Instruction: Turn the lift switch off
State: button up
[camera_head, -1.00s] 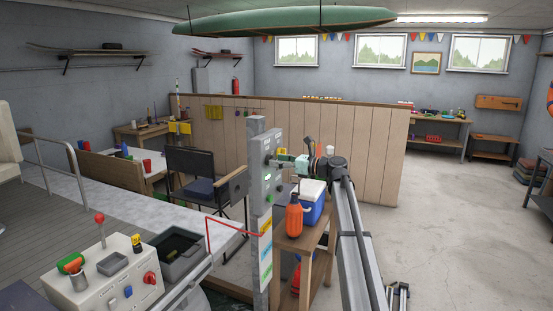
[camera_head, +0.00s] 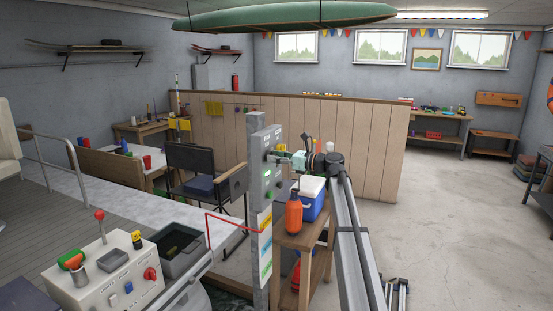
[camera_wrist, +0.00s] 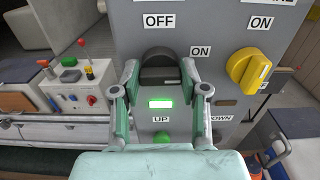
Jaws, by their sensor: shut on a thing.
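The lift switch is a dark rotary knob (camera_wrist: 158,80) on a grey control panel (camera_wrist: 200,30) in the wrist view. An OFF label (camera_wrist: 158,21) sits above it and an ON label (camera_wrist: 200,52) to its right. My gripper (camera_wrist: 160,78) is shut on the knob, one finger on each side. The fingers and the angle hide which way the knob points. A green indicator (camera_wrist: 160,104) below it is lit. In the head view, my gripper (camera_head: 288,160) reaches the post-mounted panel (camera_head: 266,172) from the right; the knob is hidden there.
A yellow knob (camera_wrist: 248,70) is close to the right of my fingers. A green button (camera_wrist: 162,138) is below. A side table with an orange bottle (camera_head: 294,216) and blue cooler (camera_head: 313,203) stands behind the post. A console (camera_head: 105,275) is at the left.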

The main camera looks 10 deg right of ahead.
jog(key=shift+s+a+f+n+b, duration=0.1)
jog(key=shift+n+b, duration=4.05)
jog(key=shift+n, duration=0.25)
jog(key=shift+a+f+n+b, duration=0.1)
jog(key=shift+n+b, duration=4)
jog(key=shift+n, duration=0.3)
jog(key=shift+r, duration=0.1)
jog(key=o, duration=1.1)
jog(key=shift+o, duration=0.2)
jog(key=v, duration=1.2)
